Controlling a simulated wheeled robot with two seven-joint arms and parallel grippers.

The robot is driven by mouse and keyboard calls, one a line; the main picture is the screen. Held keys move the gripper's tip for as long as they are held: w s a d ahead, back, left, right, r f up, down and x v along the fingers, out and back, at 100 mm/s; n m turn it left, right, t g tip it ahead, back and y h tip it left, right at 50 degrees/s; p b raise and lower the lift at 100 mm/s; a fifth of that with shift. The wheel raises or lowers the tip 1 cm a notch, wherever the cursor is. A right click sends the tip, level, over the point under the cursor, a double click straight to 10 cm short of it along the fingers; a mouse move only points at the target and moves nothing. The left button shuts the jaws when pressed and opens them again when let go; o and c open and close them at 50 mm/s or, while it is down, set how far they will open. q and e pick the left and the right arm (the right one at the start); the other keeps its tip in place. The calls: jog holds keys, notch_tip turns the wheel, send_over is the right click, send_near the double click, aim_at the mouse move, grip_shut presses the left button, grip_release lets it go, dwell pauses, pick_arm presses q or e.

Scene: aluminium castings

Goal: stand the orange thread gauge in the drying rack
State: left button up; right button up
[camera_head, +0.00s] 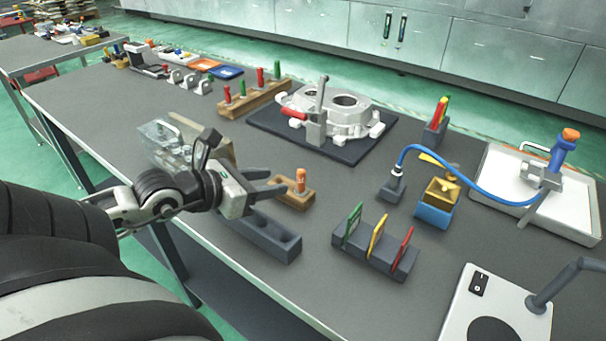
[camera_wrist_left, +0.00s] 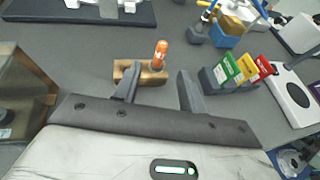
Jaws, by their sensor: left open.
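The orange thread gauge (camera_head: 300,179) stands upright in a small wooden block (camera_head: 296,200) on the grey table. My left gripper (camera_head: 276,181) is open and empty, just left of the gauge, its fingers pointing toward it. In the left wrist view the gauge (camera_wrist_left: 160,54) and its block (camera_wrist_left: 128,72) show beyond the open fingertips (camera_wrist_left: 157,74), apart from them. A dark grey block with recesses (camera_head: 268,236) lies in front of the gripper and is partly hidden by it. I cannot tell whether it is the drying rack. My right gripper is not in view.
A dark holder (camera_head: 370,258) with green, yellow and red plates stands right of the gauge. Behind the gauge, a casting (camera_head: 350,115) sits on a dark mat. A clear box (camera_head: 160,140) stands behind my left wrist. A wooden rack (camera_head: 252,103) holds red and green gauges.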

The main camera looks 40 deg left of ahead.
aim_at(308, 189)
pick_arm(q)
jog(key=x, duration=1.1)
jog(key=shift+f, duration=0.25)
jog(key=shift+s, duration=0.1)
grip_shut()
